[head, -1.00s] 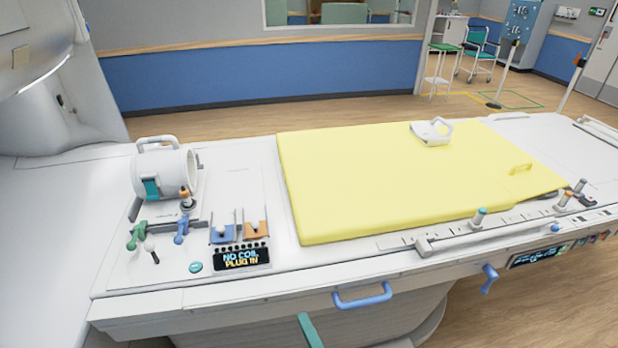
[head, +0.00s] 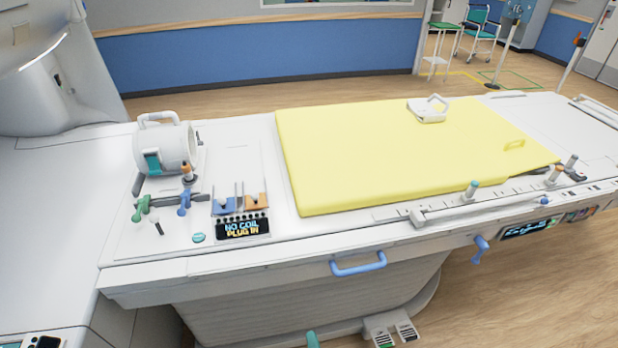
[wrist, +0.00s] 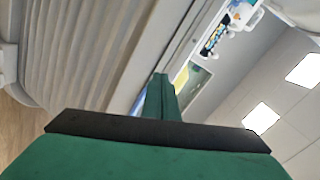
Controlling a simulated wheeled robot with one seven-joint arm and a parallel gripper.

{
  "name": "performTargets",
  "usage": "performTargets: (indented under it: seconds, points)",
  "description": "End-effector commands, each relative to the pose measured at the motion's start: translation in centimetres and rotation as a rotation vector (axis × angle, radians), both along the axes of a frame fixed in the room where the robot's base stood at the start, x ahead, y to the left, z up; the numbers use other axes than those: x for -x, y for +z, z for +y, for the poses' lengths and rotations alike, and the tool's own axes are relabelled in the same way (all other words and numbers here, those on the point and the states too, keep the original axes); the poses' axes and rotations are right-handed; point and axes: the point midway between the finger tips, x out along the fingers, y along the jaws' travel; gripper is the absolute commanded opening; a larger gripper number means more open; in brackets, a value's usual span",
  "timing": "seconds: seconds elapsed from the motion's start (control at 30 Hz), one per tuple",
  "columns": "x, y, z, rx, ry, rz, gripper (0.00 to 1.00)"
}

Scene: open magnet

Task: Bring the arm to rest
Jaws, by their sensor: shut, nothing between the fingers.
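My gripper (wrist: 160,95) shows in the wrist view as green fingers, closed together with nothing between them, in front of a dark band and green body. It points along the side of the white patient table, and the picture is strongly tilted. In the head view, a small green tip (head: 312,340) at the bottom edge looks like the end of my gripper, in front of the table's base. The rest of my arm is out of that view. The white patient table (head: 260,280) lies above it in the picture.
A yellow pad (head: 400,160) lies on the table, with a white handled piece (head: 428,110) on it. A white cylindrical coil (head: 165,148) stands at left. A blue handle (head: 358,265) juts from the table's near side. Foot pedals (head: 392,330) stand at the base.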

Motion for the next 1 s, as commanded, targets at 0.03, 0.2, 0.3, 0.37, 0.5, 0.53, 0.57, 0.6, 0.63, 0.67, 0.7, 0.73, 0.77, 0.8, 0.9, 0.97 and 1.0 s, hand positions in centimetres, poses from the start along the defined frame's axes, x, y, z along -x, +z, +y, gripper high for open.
performTargets:
  seconds: [0.03,0.2,0.3,0.37,0.5,0.53,0.57,0.6,0.63,0.67,0.7,0.73,0.77,0.8,0.9,0.97,1.0]
  points:
    - [1.5,-0.8,-0.3,0.064,-0.017,0.015,0.0]
    - [6.9,-2.1,-1.5,0.346,-0.062,0.031,0.0]
    - [10.0,-1.9,-1.8,0.516,-0.065,0.027,0.0]
    - [11.8,-1.5,-1.8,0.618,-0.06,0.019,0.0]
    - [15.6,0.2,-1.2,0.845,-0.026,-0.013,0.0]
    - [16.3,0.6,-0.9,0.889,-0.017,-0.022,0.0]
    - [16.9,1.1,-0.7,0.929,-0.007,-0.032,0.0]
    - [17.7,1.6,-0.4,0.979,0.006,-0.045,0.0]
    - [18.2,2.0,-0.1,1.014,0.015,-0.056,0.0]
    - [18.7,2.4,0.1,1.042,0.025,-0.064,0.0]
    - [19.2,2.9,0.4,1.077,0.036,-0.077,0.0]
    - [19.5,3.2,0.6,1.099,0.043,-0.084,0.0]
    - [19.7,3.4,0.8,1.116,0.048,-0.091,0.0]
    - [20.0,3.7,0.9,1.136,0.058,-0.099,0.0]
    - [20.3,4.1,1.2,1.163,0.067,-0.111,0.0]
    - [20.4,4.1,1.3,1.167,0.069,-0.113,0.0]
    - [20.4,4.1,1.2,1.167,0.068,-0.113,0.0]
